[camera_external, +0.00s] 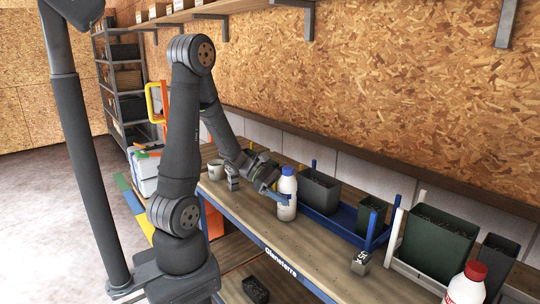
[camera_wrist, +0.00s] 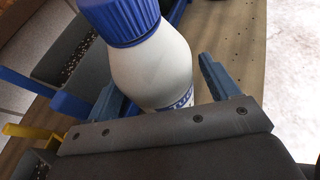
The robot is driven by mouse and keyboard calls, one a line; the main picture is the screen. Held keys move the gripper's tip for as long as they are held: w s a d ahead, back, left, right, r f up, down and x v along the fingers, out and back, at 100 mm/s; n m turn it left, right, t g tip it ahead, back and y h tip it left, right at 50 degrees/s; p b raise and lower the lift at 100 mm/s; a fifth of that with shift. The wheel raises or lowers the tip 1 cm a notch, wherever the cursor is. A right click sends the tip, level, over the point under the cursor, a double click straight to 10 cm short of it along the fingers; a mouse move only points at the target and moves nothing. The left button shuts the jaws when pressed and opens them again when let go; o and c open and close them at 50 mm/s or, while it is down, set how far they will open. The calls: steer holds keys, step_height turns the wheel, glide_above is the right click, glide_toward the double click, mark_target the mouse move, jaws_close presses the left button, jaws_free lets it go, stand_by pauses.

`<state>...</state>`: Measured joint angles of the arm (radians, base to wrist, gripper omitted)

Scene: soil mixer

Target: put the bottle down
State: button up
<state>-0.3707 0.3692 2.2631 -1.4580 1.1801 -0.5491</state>
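A white bottle with a blue cap (camera_external: 287,187) stands upright on the wooden workbench (camera_external: 255,211), near its front edge; its base appears to be on the bench top. In the wrist view the bottle (camera_wrist: 160,62) fills the middle, cap toward the camera. My gripper (camera_external: 279,196) is at the bottle's side, at mid-height. Its two blue fingers (camera_wrist: 162,80) lie on either side of the bottle, with a narrow gap visible at the right finger and apparently one at the left. The gripper looks open around the bottle. The lower bottle is hidden by the gripper in the wrist view.
A blue tray (camera_external: 337,228) with dark planters (camera_external: 319,190) stands close behind and right of the bottle. A grey block (camera_external: 360,262), a white tray (camera_external: 412,274) and a red-capped bottle (camera_external: 467,285) are further right. A white cup (camera_external: 215,170) stands left. The bench front between is clear.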

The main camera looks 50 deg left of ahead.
steer(key=shift+r, duration=0.2)
steer(key=v, duration=1.1)
steer(key=shift+a, duration=0.2)
steer(key=shift+s+a+r, duration=0.15)
steer(key=shift+s+a, duration=0.05)
steer(key=shift+s, duration=0.1)
steer(key=shift+c, duration=1.1)
steer(key=t+h, duration=0.1)
steer(key=h, duration=0.2)
glide_toward(291, 199)
steer(key=a, duration=0.1)
steer(key=a+f, duration=0.1)
steer(key=a, duration=0.1)
steer(key=shift+w+a+f, duration=0.15)
steer(key=shift+a, duration=0.1)
steer(key=shift+d+f+t+h, duration=0.15)
steer(key=shift+f+t+h, duration=0.4)
steer(key=shift+f, duration=0.3)
steer(key=x, duration=0.5)
steer(key=shift+w+d, duration=0.1)
steer(key=shift+d, duration=0.2)
steer(key=shift+w+x, duration=0.25)
steer(key=shift+x, duration=2.85)
